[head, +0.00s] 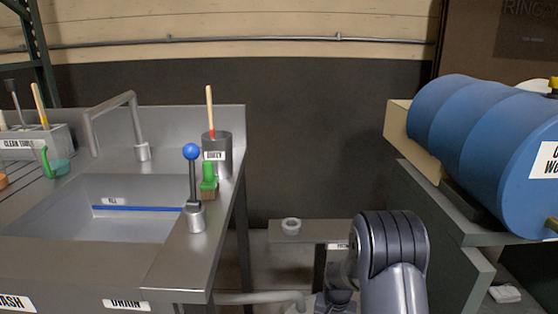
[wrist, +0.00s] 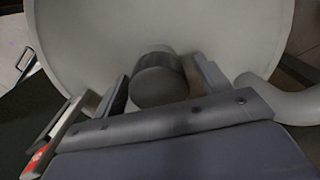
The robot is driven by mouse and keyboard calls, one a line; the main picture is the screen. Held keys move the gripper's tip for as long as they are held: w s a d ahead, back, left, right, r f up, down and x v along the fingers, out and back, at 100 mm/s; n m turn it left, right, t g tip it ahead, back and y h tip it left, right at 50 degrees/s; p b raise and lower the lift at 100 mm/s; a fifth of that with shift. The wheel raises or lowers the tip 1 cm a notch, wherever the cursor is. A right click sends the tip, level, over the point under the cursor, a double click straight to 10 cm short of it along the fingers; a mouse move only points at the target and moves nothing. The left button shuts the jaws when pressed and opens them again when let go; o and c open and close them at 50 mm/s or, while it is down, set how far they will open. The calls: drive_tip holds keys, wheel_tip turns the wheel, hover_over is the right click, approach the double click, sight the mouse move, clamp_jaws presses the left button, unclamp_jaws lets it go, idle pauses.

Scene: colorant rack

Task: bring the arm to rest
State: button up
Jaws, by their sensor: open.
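My gripper (wrist: 158,78) shows in the wrist view with its two fingers apart. A rounded grey-brown knob-like piece (wrist: 158,86) shows between the fingers, in front of a large pale round surface (wrist: 85,40). I cannot tell whether the fingers touch it or how far away it is. In the head view my arm (head: 392,255) rises at the bottom, right of centre, in front of a small low shelf (head: 318,232). The fingers are not clear in that view.
A steel sink bench (head: 180,262) stands at the left, with a blue-knobbed lever (head: 191,152) and a grey holder (head: 224,158) on it. A blue drum (head: 475,135) lies on a stand at the right. A small pale cup (head: 291,225) sits on the low shelf.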

drive_tip(key=m, duration=0.3)
drive_tip(key=shift+d+m, duration=0.1)
drive_tip(key=shift+m, duration=0.2)
wheel_tip(320, 180, up, 10)
drive_tip(key=p, duration=0.3)
drive_tip(key=shift+r, duration=0.25)
wheel_tip(320, 180, down, 11)
drive_tip(key=b, duration=0.3)
drive_tip(key=shift+f, duration=0.15)
drive_tip(key=shift+r, duration=0.35)
drive_tip(key=n, duration=1.1)
drive_tip(key=shift+a+r+n, duration=0.1)
drive_tip(key=shift+a+n, duration=0.15)
drive_tip(key=shift+n, duration=0.15)
drive_tip(key=m, duration=0.7)
drive_tip(key=shift+d, duration=0.15)
drive_tip(key=m, duration=0.6)
drive_tip(key=shift+d, duration=0.1)
drive_tip(key=shift+s+m, duration=0.1)
drive_tip(key=shift+m, duration=0.2)
